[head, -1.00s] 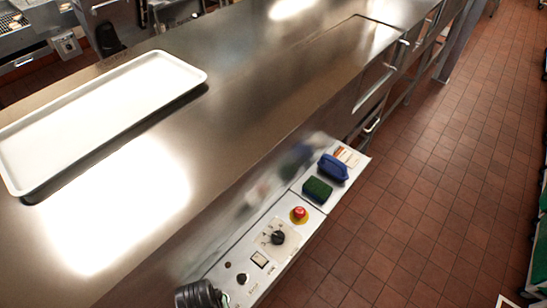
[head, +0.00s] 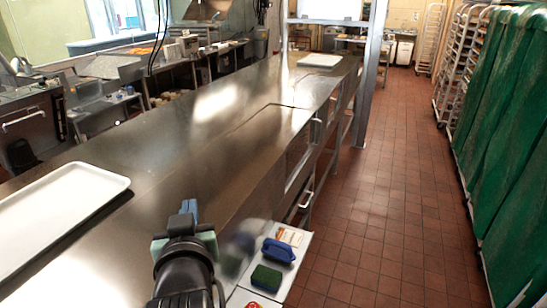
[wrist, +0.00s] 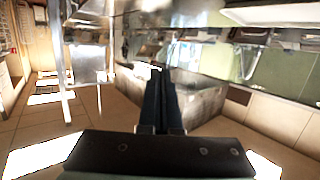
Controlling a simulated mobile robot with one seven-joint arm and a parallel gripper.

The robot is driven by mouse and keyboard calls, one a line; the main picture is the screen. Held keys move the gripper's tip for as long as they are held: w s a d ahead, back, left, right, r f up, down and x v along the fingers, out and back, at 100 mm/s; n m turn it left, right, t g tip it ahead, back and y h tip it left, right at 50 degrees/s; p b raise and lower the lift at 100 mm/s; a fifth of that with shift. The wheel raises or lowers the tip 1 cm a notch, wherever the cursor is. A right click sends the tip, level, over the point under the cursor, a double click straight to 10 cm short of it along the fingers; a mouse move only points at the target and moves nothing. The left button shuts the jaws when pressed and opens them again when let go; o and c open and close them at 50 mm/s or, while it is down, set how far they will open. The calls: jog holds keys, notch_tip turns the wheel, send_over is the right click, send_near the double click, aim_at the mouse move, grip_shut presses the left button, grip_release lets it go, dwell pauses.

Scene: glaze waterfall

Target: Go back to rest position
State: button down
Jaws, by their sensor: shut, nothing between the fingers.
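My gripper (head: 188,210) is raised at the lower middle of the head view, above the near edge of the steel counter (head: 190,135). It holds nothing. In the wrist view its two dark fingers (wrist: 161,100) lie close together, shut, pointing out into the room. The fingers touch nothing that I can see.
A white tray (head: 60,215) lies on the counter at left. A side shelf (head: 243,296) bears a blue-handled brush (head: 278,251), a green sponge (head: 267,277) and a partly cut-off red button. Green-covered racks (head: 510,150) stand at right. The tiled aisle (head: 385,220) is clear.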

jog(key=s+d+r+m+t+h+b, duration=0.1)
jog(key=s+d+r+t, duration=0.2)
jog(key=r, duration=0.7)
jog(key=s+d+r+m+t, duration=0.1)
jog(key=d+r+t, duration=0.35)
jog(key=r, duration=0.45)
jog(key=s+d+r+t+h, duration=0.1)
jog(key=s+d+r+t, duration=0.1)
jog(key=s+r, duration=0.3)
jog(key=s+d+r+m+t+h, duration=0.1)
jog(key=s+d+r+t+h, duration=0.1)
jog(key=s+d+r, duration=0.3)
notch_tip(320, 180, up, 4)
jog(key=shift+s+d+f+t+b, duration=0.1)
jog(key=shift+s+d+t+b, duration=0.15)
jog(key=shift+s+t+b, duration=0.3)
